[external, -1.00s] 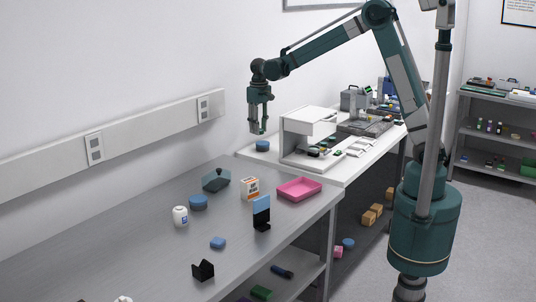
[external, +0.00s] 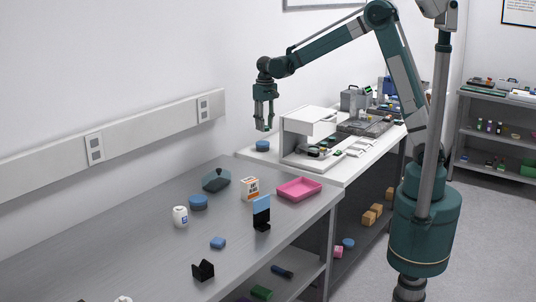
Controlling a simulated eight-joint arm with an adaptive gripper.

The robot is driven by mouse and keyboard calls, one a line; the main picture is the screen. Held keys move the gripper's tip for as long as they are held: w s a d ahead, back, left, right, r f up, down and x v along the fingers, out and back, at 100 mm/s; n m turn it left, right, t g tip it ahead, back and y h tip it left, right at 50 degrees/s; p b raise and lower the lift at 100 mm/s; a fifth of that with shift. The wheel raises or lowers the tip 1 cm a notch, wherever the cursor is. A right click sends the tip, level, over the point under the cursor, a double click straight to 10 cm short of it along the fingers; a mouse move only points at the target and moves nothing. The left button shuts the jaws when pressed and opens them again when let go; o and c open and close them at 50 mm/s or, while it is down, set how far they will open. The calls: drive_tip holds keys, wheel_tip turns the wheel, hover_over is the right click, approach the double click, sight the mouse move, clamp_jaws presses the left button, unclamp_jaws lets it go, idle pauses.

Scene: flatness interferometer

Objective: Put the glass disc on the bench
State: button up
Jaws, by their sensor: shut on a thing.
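My gripper (external: 264,127) points down in the air by the left end of the white bench (external: 257,156), just left of the white instrument housing (external: 312,122). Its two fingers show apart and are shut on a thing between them. I take this to be the glass disc, but it is too small and clear to make out in this view. An instrument stage with small round parts (external: 318,152) sits under the housing.
A blue round thing (external: 262,145) stands on the white bench below my gripper. The grey table (external: 130,245) in front holds a pink tray (external: 299,189), a white and orange box (external: 250,188), a white jar (external: 180,216) and blue pieces. Its left part is mostly clear.

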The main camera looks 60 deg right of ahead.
drive_tip(key=shift+a, duration=0.1)
drive_tip(key=w+a+n+p, duration=0.1)
drive_tip(key=w+a+n, duration=0.1)
drive_tip(key=a, duration=0.9)
drive_tip(key=w+a+n+p, duration=0.1)
drive_tip(key=w+a, duration=0.2)
drive_tip(key=a, duration=0.8)
drive_tip(key=n+p, duration=0.5)
drive_tip(key=n, duration=0.3)
hover_over(166, 237)
wheel_tip(166, 237, down, 3)
drive_tip(key=shift+a+f, duration=0.1)
drive_tip(key=shift+f, duration=0.05)
drive_tip(key=shift+f, duration=3.15)
